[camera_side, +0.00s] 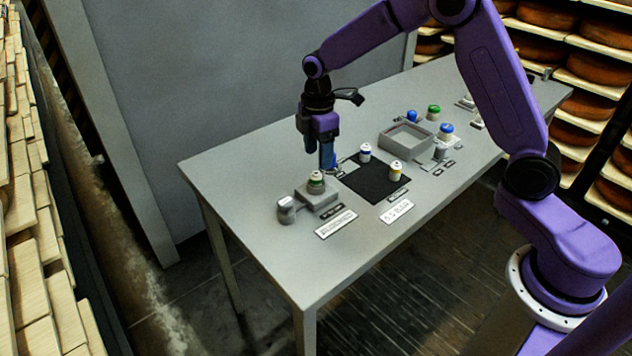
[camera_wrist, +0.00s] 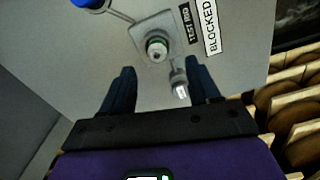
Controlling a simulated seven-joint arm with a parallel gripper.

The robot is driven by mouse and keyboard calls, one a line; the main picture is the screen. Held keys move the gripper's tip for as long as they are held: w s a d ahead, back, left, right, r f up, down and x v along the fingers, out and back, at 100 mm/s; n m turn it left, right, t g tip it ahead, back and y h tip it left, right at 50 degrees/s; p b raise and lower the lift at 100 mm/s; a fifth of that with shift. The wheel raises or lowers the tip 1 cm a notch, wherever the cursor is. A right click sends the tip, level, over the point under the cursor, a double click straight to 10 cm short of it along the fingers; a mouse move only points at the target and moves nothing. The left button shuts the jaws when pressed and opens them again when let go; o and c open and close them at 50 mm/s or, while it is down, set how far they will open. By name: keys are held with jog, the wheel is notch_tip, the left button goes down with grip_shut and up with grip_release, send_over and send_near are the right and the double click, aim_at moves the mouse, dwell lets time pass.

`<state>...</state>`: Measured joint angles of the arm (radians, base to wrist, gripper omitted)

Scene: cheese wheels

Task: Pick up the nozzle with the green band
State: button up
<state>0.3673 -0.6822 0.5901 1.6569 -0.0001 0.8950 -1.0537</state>
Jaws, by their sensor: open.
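The nozzle with the green band (camera_side: 316,183) is white and stands upright on a grey block (camera_side: 330,203) near the table's left end. My gripper (camera_side: 328,165) points down just behind and above the nozzle, and I see no contact. The nozzle's underside is hidden.
A silver cylindrical part (camera_side: 287,208) sits beside the block. A black mat (camera_side: 375,184) carries a blue-banded nozzle (camera_side: 365,152) and a yellow-banded nozzle (camera_side: 396,170). A grey tray (camera_side: 385,143) stands farther right. A "BLOCKED" sign (camera_wrist: 210,25) lies near the block.

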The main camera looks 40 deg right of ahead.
aim_at(316, 173)
jog(key=shift+w+a+f, duration=0.1)
jog(key=shift+w+f, duration=0.05)
jog(key=shift+f, duration=1.55)
jog(key=shift+w+f, duration=0.1)
jog(key=shift+f, duration=1.55)
grip_shut()
